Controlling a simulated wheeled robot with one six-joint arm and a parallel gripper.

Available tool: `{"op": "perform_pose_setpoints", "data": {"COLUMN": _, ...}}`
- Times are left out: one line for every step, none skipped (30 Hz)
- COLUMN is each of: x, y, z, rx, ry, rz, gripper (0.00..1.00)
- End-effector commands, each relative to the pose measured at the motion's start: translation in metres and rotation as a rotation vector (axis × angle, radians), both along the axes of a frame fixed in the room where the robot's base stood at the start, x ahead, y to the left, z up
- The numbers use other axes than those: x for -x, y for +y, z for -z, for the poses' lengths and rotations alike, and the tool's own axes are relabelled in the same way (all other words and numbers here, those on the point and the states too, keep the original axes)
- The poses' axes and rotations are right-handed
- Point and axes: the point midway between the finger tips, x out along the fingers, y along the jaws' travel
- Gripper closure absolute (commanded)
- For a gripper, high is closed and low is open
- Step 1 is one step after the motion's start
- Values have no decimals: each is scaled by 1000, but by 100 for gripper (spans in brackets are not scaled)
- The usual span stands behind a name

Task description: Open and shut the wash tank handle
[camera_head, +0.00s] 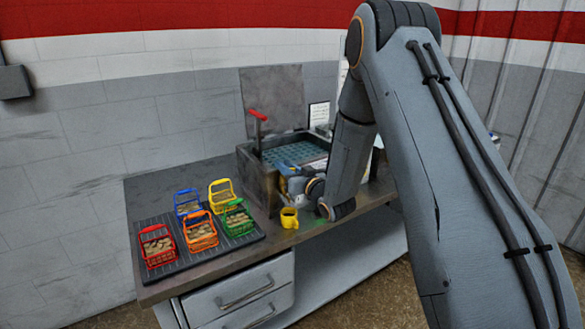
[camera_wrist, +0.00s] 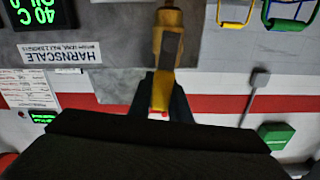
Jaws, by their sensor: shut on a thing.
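The wash tank (camera_head: 256,180) is an open, dark box on the bench with blue-green mesh inside. My gripper (camera_head: 290,185) is at the tank's front right, apart from the red grip. In the wrist view, the dark fingers (camera_wrist: 164,95) of my gripper are shut on a yellow handle (camera_wrist: 166,45) with a grey inset, which runs up between them. I cannot tell how the handle joins the tank. The gripper's far side is hidden in the head view.
A yellow mug (camera_head: 289,218) stands just below my gripper near the bench edge. Several coloured baskets with small pieces sit on a dark ribbed mat (camera_head: 212,251) to the left. A grey panel (camera_head: 272,92) rises behind the tank. A scale display (camera_wrist: 35,12) shows in the wrist view.

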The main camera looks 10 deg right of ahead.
Motion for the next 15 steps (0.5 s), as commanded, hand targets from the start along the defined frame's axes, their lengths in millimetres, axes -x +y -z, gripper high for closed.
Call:
{"op": "perform_pose_setpoints", "data": {"x": 0, "y": 0, "z": 0, "rx": 0, "ry": 0, "rz": 1, "gripper": 100}}
{"op": "perform_pose_setpoints", "data": {"x": 0, "y": 0, "z": 0, "rx": 0, "ry": 0, "rz": 1, "gripper": 100}}
{"op": "perform_pose_setpoints", "data": {"x": 0, "y": 0, "z": 0, "rx": 0, "ry": 0, "rz": 1, "gripper": 100}}
{"op": "perform_pose_setpoints", "data": {"x": 0, "y": 0, "z": 0, "rx": 1, "ry": 0, "rz": 1, "gripper": 100}}
{"op": "perform_pose_setpoints", "data": {"x": 0, "y": 0, "z": 0, "rx": 1, "ry": 0, "rz": 1, "gripper": 81}}
{"op": "perform_pose_setpoints", "data": {"x": 0, "y": 0, "z": 0, "rx": 1, "ry": 0, "rz": 1, "gripper": 75}}
{"op": "perform_pose_setpoints", "data": {"x": 0, "y": 0, "z": 0, "rx": 1, "ry": 0, "rz": 1, "gripper": 70}}
{"op": "perform_pose_setpoints", "data": {"x": 0, "y": 0, "z": 0, "rx": 1, "ry": 0, "rz": 1, "gripper": 65}}
{"op": "perform_pose_setpoints", "data": {"x": 0, "y": 0, "z": 0, "rx": 1, "ry": 0, "rz": 1, "gripper": 64}}
{"op": "perform_pose_setpoints", "data": {"x": 0, "y": -1, "z": 0, "rx": 1, "ry": 0, "rz": 2, "gripper": 64}}
{"op": "perform_pose_setpoints", "data": {"x": 0, "y": -1, "z": 0, "rx": 1, "ry": 0, "rz": 2, "gripper": 64}}
{"op": "perform_pose_setpoints", "data": {"x": 0, "y": -1, "z": 0, "rx": 1, "ry": 0, "rz": 2, "gripper": 64}}
{"op": "perform_pose_setpoints", "data": {"x": 0, "y": -1, "z": 0, "rx": 1, "ry": 0, "rz": 2, "gripper": 64}}
{"op": "perform_pose_setpoints", "data": {"x": 0, "y": -1, "z": 0, "rx": 1, "ry": 0, "rz": 2, "gripper": 64}}
{"op": "perform_pose_setpoints", "data": {"x": 0, "y": -1, "z": 0, "rx": 1, "ry": 0, "rz": 2, "gripper": 64}}
